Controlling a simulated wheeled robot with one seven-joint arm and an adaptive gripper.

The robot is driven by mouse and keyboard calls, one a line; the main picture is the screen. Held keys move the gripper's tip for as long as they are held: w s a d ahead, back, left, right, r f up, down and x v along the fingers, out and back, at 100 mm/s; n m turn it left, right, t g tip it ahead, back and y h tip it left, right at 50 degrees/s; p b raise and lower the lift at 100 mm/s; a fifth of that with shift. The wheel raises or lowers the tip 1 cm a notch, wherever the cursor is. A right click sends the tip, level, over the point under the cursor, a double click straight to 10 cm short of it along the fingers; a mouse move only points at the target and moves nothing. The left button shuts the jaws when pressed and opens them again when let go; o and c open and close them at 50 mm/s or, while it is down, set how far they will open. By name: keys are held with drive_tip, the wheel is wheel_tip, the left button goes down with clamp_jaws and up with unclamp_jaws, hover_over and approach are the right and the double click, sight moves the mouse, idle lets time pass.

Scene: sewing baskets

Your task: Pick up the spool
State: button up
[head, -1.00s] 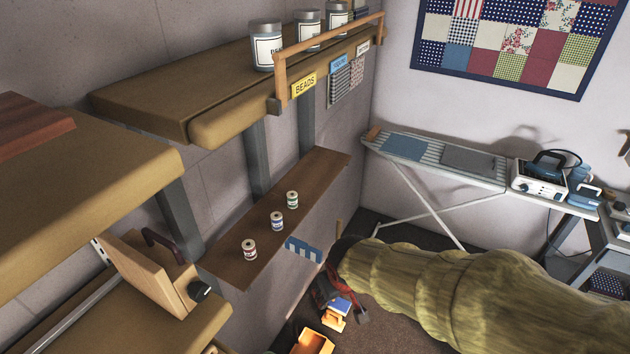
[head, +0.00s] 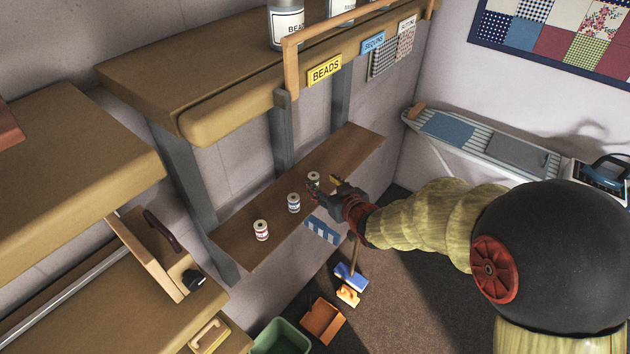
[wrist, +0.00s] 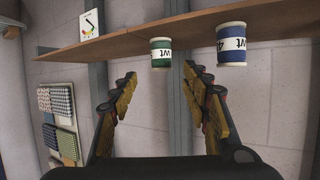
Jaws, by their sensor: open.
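Three spools stand in a row on a narrow brown shelf (head: 245,232): a red-labelled spool (head: 261,230), a blue spool (head: 293,203) and a green spool (head: 313,179) farthest back. The wrist picture is upside down. There my open fingers (wrist: 160,82) are empty, with the green spool (wrist: 161,53) ahead, within the gap's width. The blue spool (wrist: 232,44) is off to the right. The red-labelled spool is out of the wrist view.
A thicker shelf with jars (head: 286,25) and a wooden rail (head: 291,66) hangs above. An ironing board (head: 480,145) stands right.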

sight(316, 179)
drive_tip(key=shift+x, duration=2.65)
drive_tip(key=shift+a, duration=0.15)
drive_tip(key=shift+c, duration=1.2)
drive_tip(key=c, duration=0.8)
